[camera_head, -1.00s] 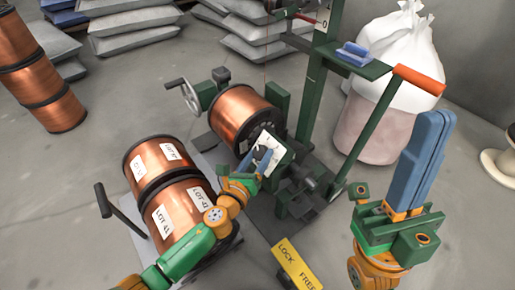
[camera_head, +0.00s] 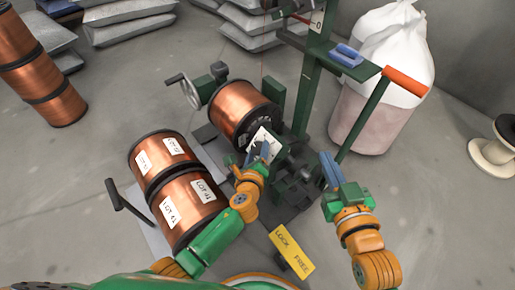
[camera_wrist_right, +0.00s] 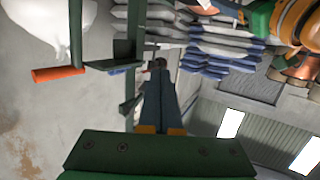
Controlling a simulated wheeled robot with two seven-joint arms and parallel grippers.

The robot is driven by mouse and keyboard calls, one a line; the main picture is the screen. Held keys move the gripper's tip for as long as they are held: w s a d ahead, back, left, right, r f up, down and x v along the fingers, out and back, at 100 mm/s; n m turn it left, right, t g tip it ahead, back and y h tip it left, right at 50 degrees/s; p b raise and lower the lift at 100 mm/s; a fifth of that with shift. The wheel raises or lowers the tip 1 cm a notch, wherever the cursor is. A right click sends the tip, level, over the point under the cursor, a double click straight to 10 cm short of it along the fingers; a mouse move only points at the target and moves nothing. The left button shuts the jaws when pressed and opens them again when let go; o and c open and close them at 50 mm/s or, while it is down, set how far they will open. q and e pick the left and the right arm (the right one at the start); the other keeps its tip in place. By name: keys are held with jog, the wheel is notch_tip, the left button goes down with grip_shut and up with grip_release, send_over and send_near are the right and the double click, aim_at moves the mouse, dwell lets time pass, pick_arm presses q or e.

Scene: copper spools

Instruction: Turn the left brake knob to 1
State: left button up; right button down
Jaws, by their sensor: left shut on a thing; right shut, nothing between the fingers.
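The white dial plate (camera_head: 272,136) stands on the green machine, beside the copper spool (camera_head: 240,112) mounted there. My left gripper (camera_head: 262,152) reaches up to this dial, its blue fingers shut on the brake knob in front of the plate. The knob is hidden behind the fingers, and I cannot read its setting. My right gripper (camera_head: 328,166) is shut and empty, in the air right of the machine. Its closed blue fingers also show in the right wrist view (camera_wrist_right: 158,98).
Two labelled copper spools (camera_head: 188,203) stand left of my left arm. A yellow LOCK/FREE plate (camera_head: 292,251) sits low in front. An orange-handled lever (camera_head: 405,82) and a white sack (camera_head: 385,60) are behind my right gripper.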

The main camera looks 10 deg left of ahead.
pick_arm(q)
jog(key=shift+n+y, duration=0.3)
jog(key=shift+n, duration=0.1)
pick_arm(e)
jog(key=shift+s+d+f+g+h, duration=0.15)
jog(key=shift+s+f+g, duration=0.2)
jog(key=shift+f, duration=0.35)
jog(key=shift+s+d+f+g+h, duration=0.15)
jog(key=shift+f+g, duration=0.3)
jog(key=shift+f, duration=0.25)
jog(key=shift+s+d+f+g+h, duration=0.15)
jog(key=shift+s+f+g, duration=0.2)
jog(key=shift+f, duration=0.35)
jog(key=shift+w, duration=0.1)
pick_arm(q)
jog(key=o, duration=1.4)
jog(key=shift+c, duration=0.2)
jog(key=shift+r, duration=0.1)
